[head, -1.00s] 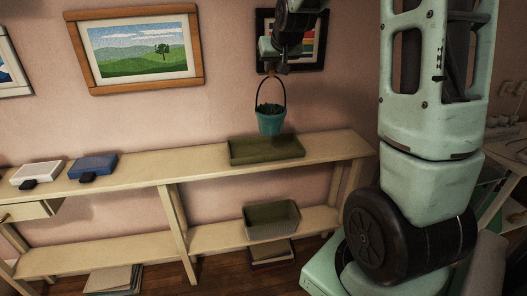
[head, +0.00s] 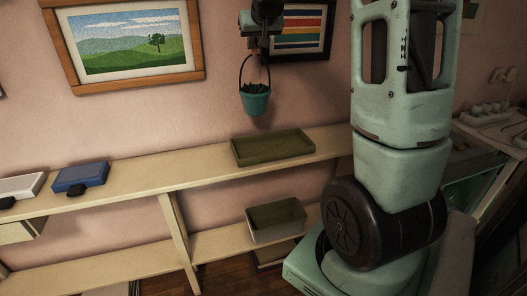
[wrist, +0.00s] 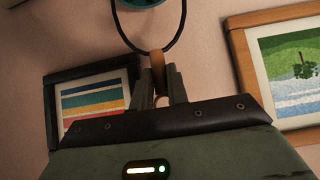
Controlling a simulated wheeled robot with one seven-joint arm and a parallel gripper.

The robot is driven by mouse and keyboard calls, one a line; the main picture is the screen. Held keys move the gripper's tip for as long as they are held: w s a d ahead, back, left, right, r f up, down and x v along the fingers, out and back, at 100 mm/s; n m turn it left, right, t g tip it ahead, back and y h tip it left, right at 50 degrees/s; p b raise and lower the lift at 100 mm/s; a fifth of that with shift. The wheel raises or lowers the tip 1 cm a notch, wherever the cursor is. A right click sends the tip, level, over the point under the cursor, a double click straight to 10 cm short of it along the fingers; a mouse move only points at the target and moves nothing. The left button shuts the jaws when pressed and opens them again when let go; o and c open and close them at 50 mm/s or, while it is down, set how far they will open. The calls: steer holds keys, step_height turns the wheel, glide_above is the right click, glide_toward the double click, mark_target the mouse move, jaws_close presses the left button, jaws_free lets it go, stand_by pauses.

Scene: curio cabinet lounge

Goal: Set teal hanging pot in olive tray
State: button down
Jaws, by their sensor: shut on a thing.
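The teal hanging pot (head: 255,103) has dark green foliage inside and a tall dark handle loop. It hangs roughly upright in the air in the head view. My gripper (head: 257,53) is above it, shut on the top of the handle. In the wrist view my gripper (wrist: 158,88) pinches the handle's brown grip, and part of the teal pot (wrist: 140,3) shows at the top edge. The olive tray (head: 273,149), shallow and rectangular, lies on the upper shelf. It looks empty. The pot appears above the tray and apart from it.
The long cream shelf (head: 130,184) also carries a blue box (head: 81,176) and a white box (head: 20,186) at left. A deeper olive bin (head: 277,222) stands on the lower shelf. A landscape picture (head: 130,42) and a striped picture (head: 303,32) hang on the wall.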

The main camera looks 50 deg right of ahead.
mark_target(253, 96)
steer(key=shift+w+a+f+b, duration=0.15)
steer(key=shift+f+b, duration=0.95)
steer(key=shift+f, duration=1.7)
steer(key=shift+w+f+b, duration=0.25)
steer(key=shift+f+b, duration=0.85)
steer(key=shift+f, duration=1.7)
steer(key=shift+w+a+f+b, duration=0.15)
steer(key=shift+f+b, duration=0.95)
steer(key=shift+f, duration=1.7)
steer(key=c, duration=1.4)
jaws_free()
steer(key=shift+d+f, duration=0.1)
steer(key=shift+o, duration=0.2)
steer(key=v, duration=1.2)
